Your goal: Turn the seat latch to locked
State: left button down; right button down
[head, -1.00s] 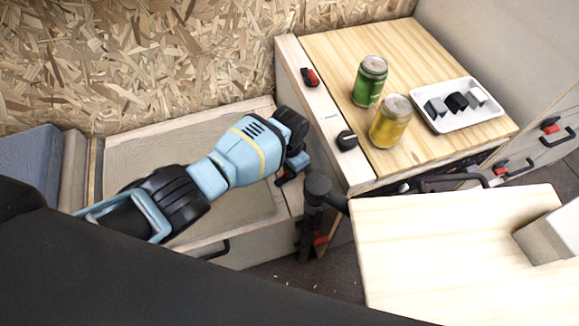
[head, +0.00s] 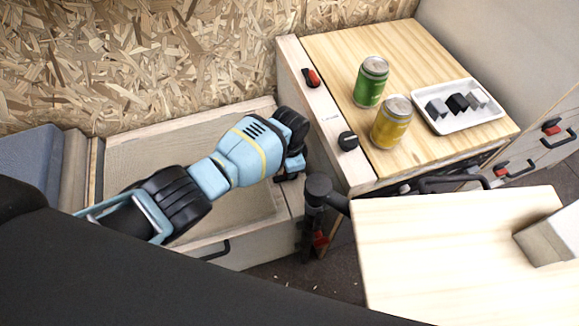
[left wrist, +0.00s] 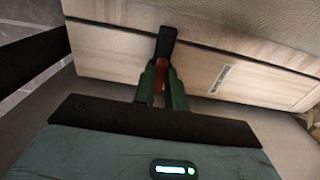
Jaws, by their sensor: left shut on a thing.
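The seat latch (left wrist: 165,45) shows in the left wrist view as a black lever with a red part at its base, on the pale wooden front of the seat box. My left gripper (left wrist: 161,78) is shut on it, with its two green fingers either side of the red part. The lever's black end sticks out beyond the fingertips. In the head view my left gripper (head: 291,168) is at the right end of the seat box (head: 253,246), and the latch is hidden behind it. A small label (left wrist: 220,78) sits right of the latch. My right gripper is not in view.
A cabinet (head: 325,118) stands close right of the gripper, with a red-and-black latch (head: 311,78), a black knob (head: 348,141), a green can (head: 371,82), a yellow can (head: 391,123) and a white tray (head: 460,124). A black table post (head: 315,205) is near the gripper; a tabletop (head: 440,250) lies right.

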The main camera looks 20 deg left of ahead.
pick_arm(q)
jog(key=c, duration=1.4)
grip_release()
jog(key=shift+c, duration=0.2)
notch_tip(320, 180, up, 7)
jog(key=p, duration=0.3)
jog(key=shift+f, duration=0.15)
jog(key=shift+r, duration=0.6)
jog(key=shift+f, duration=0.1)
